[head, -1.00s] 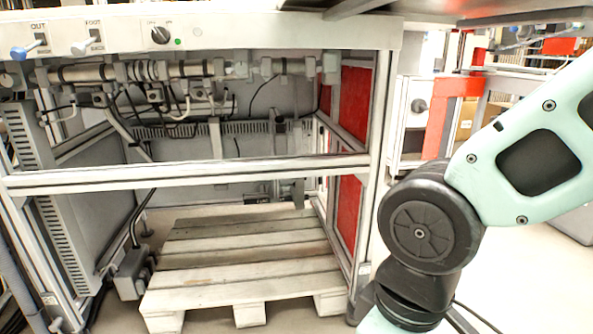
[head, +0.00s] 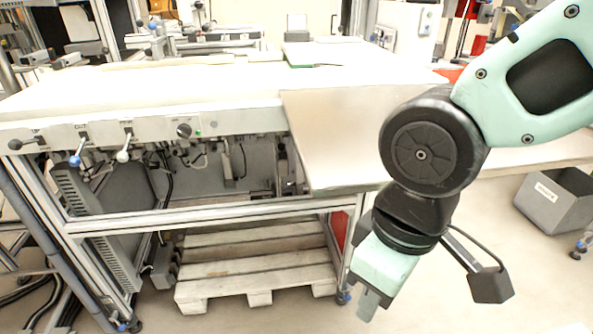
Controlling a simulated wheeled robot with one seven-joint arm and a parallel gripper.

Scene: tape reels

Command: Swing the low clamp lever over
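Three small levers stick out of the machine's front panel (head: 215,122) at the left. One has a black knob (head: 15,145), one a blue knob (head: 76,160) and one a pale knob (head: 122,156). Their labels are too small to read, so I cannot tell which is the low clamp lever. My gripper (head: 368,304) hangs at the lower middle, right of the machine's front right leg in the picture and well apart from the levers. Its fingertips are seen edge-on, so their opening is unclear.
A white worktop (head: 200,85) with a beige sheet (head: 340,130) over its right part covers the machine. A wooden pallet (head: 255,265) lies under the frame's crossbar (head: 200,215). A grey bin (head: 553,200) stands at the right.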

